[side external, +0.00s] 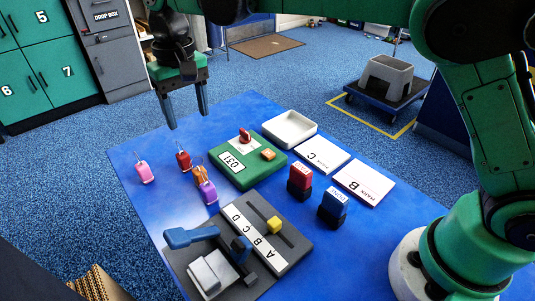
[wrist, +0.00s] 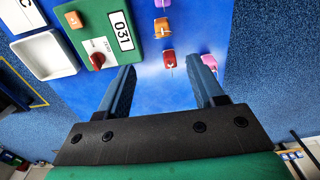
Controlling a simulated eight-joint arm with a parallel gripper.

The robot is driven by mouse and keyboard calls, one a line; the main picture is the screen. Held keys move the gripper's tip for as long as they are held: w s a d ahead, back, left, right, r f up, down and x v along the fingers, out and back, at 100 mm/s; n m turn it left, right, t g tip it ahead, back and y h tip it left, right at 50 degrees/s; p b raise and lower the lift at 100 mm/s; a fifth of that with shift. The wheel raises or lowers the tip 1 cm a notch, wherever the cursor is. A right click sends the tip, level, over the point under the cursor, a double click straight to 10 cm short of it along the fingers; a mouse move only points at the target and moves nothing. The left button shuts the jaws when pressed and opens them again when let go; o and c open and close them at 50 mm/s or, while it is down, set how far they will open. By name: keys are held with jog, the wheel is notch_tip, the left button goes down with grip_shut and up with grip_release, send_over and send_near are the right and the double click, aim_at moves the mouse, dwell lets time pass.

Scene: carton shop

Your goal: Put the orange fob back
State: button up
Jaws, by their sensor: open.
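The orange fob (side external: 199,174) stands on the blue table just behind the purple fob (side external: 208,192) and partly hidden by it. In the wrist view the orange fob (wrist: 162,24) is near the top, beyond the red fob (wrist: 168,60). My gripper (side external: 187,120) is open and empty above the table's far left part. In the wrist view its fingertips (wrist: 161,62) lie on either side of the red fob, with the orange fob beyond them. A green board (side external: 243,178) marked 031 carries a red knob and a small orange block.
A pink fob (side external: 145,172) stands at the table's left edge. A white tray (side external: 289,128), cards marked C (side external: 322,154) and B (side external: 364,182), and red (side external: 300,182) and blue (side external: 333,207) stamps lie right. A grey fixture (side external: 283,246) lettered A to D fills the front.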

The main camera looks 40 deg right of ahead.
jog(key=s+d+f+t, duration=0.1)
jog(key=s+d+t, duration=0.6)
jog(key=s+d, duration=0.7)
jog(key=shift+s+d+f, duration=0.35)
jog(key=shift+d, duration=0.75)
